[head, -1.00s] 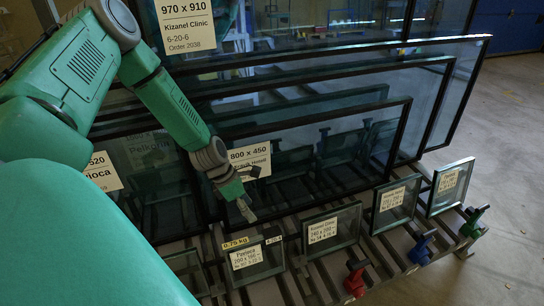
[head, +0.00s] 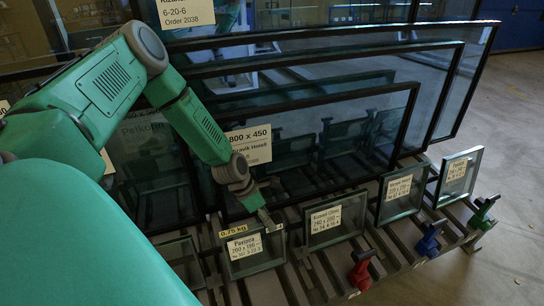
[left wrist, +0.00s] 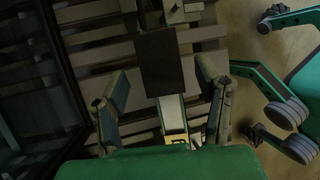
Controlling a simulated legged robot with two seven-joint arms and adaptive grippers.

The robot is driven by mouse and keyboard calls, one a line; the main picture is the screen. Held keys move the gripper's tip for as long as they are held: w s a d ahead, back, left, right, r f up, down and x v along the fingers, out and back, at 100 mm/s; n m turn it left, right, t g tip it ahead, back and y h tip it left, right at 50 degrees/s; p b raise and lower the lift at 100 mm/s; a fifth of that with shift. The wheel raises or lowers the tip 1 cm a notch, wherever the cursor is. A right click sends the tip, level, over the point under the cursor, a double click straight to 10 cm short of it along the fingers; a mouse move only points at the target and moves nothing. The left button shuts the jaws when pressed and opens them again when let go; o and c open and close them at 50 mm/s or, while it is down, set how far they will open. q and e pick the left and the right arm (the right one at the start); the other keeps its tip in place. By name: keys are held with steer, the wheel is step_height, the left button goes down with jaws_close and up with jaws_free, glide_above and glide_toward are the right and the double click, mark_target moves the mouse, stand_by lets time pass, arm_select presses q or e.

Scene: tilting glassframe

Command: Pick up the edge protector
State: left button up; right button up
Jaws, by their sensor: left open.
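I cannot make out the edge protector for certain. A dark flat rectangular piece (left wrist: 160,62) shows between the fingers in the left wrist view, and I cannot tell whether it is the protector. My left gripper (head: 266,218) is open, at the top right corner of a small framed glass pane (head: 254,262) with a yellow 0.75 kg tag. In the left wrist view the gripper (left wrist: 163,92) has its fingers spread on either side of a pale pane edge (left wrist: 172,112) with a yellow tag. I cannot tell whether anything touches.
More small panes (head: 336,220) stand in a row to the right on a slatted rack (head: 350,248). Red (head: 361,270), blue (head: 428,240) and green (head: 484,211) clamps stick up at its front. Large dark-framed panes (head: 416,120) lean behind. Floor is clear at right.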

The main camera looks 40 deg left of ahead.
arm_select(q)
steer(key=shift+w+d+f, duration=0.15)
steer(key=shift+d+f, duration=0.1)
steer(key=shift+f, duration=0.3)
steer(key=shift+r, duration=0.1)
steer(key=c, duration=0.9)
